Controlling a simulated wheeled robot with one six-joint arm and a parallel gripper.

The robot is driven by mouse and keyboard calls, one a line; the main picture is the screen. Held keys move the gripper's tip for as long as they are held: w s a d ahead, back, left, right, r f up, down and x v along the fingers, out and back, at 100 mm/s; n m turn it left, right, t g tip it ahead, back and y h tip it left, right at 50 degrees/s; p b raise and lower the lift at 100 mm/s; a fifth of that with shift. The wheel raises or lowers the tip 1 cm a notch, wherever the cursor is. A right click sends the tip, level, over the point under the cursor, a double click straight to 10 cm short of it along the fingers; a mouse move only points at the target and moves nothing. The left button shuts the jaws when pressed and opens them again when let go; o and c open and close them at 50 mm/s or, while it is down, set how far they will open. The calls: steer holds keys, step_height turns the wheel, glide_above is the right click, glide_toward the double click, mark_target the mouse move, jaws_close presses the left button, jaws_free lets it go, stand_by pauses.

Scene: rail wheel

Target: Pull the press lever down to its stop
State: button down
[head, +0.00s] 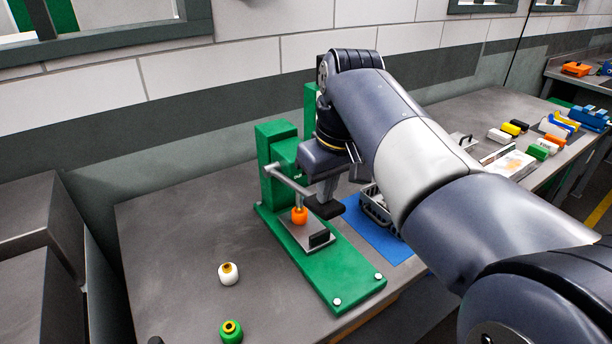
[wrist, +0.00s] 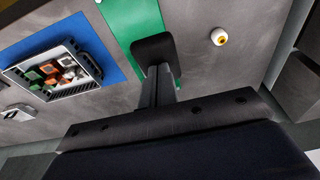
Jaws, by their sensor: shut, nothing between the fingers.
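The green press (head: 275,150) stands on a green base on the bench. Its grey lever bar (head: 288,181) slants down to the right from the press's side, and its far end lies close to my gripper. My gripper (head: 323,207) is shut and empty, pointing down above the base beside the lever end; I cannot tell whether it touches the bar. An orange part (head: 299,215) sits on the metal plate beneath the press. In the wrist view, my shut fingers (wrist: 156,60) lie over the green base (wrist: 132,20); the lever is not clearly visible there.
A white part (head: 229,277) and a green part (head: 231,331) stand on the bench at front left. A grey tray (wrist: 62,72) of small parts lies on a blue mat (wrist: 95,35). My arm hides part of the bench. Several coloured blocks lie at far right.

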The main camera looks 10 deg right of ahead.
mark_target(330, 206)
steer(key=shift+s+f, duration=0.15)
steer(key=shift+f, duration=0.45)
steer(key=shift+f+b, duration=0.15)
steer(key=shift+b, duration=0.15)
steer(key=shift+s+d+f+b, duration=0.1)
steer(key=shift+s+f+b, duration=0.1)
steer(key=shift+f+b, duration=0.9)
steer(key=shift+f, duration=0.15)
steer(key=shift+b+x, duration=0.45)
steer(key=shift+x, duration=0.45)
steer(key=shift+s+f+b, duration=0.2)
steer(key=shift+f+b, duration=0.1)
steer(key=shift+f, duration=0.15)
steer(key=shift+b+x, duration=0.85)
steer(key=shift+x, duration=0.5)
steer(key=shift+s+d+f, duration=0.1)
steer(key=shift+s+f, duration=0.05)
steer(key=shift+s, duration=0.05)
